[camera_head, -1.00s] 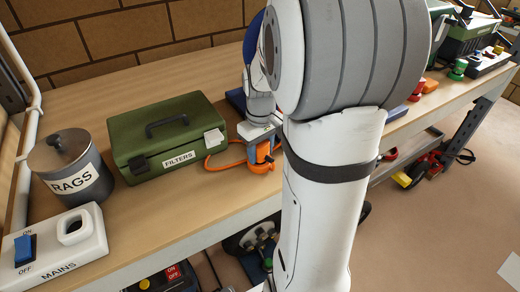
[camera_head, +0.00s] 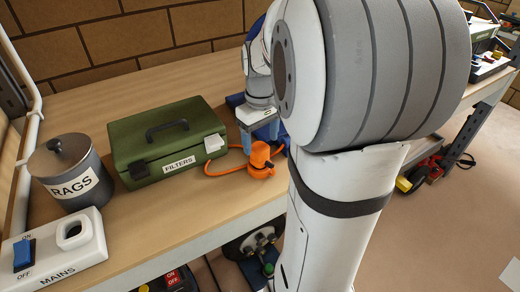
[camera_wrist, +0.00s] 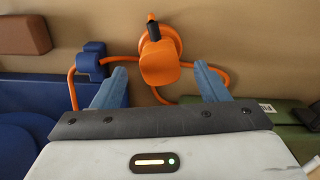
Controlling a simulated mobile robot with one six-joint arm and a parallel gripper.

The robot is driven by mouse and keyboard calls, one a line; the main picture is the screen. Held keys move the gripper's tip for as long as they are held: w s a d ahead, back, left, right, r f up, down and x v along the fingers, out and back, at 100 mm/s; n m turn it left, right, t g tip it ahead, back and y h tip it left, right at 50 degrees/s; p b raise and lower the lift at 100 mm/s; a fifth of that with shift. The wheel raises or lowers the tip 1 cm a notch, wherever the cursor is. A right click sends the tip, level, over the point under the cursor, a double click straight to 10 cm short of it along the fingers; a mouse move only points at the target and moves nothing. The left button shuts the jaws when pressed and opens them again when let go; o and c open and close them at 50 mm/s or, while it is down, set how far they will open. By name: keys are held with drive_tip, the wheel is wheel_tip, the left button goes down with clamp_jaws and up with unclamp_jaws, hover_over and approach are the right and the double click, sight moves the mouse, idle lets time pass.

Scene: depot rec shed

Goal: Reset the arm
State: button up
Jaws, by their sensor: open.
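My gripper (camera_head: 258,132) is open and empty, above the bench just behind an orange plug-like piece (camera_head: 261,160). In the wrist view my gripper's two blue fingers (camera_wrist: 160,84) are spread apart, and the orange piece (camera_wrist: 159,62) shows beyond and between them. The orange piece stands on the bench with an orange cord (camera_head: 225,172) attached, and no finger appears closed on it. My arm's large grey and white joint hides much of the bench to the right.
A green FILTERS case (camera_head: 168,140) stands left of the orange piece. A RAGS canister (camera_head: 70,172) and a MAINS switch box (camera_head: 52,248) are farther left. A blue item (camera_wrist: 20,125) lies beside the fingers.

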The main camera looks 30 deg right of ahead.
drive_tip(key=shift+r, duration=0.9)
drive_tip(key=shift+s+a, duration=0.2)
drive_tip(key=shift+a, duration=0.2)
drive_tip(key=s+a+f+m+t, duration=0.2)
drive_tip(key=s+a, duration=0.9)
drive_tip(key=shift+s+a+t, duration=0.25)
drive_tip(key=shift+a+t, duration=0.1)
drive_tip(key=shift+t, duration=0.05)
drive_tip(key=shift+r, duration=0.1)
drive_tip(key=shift+c, duration=0.5)
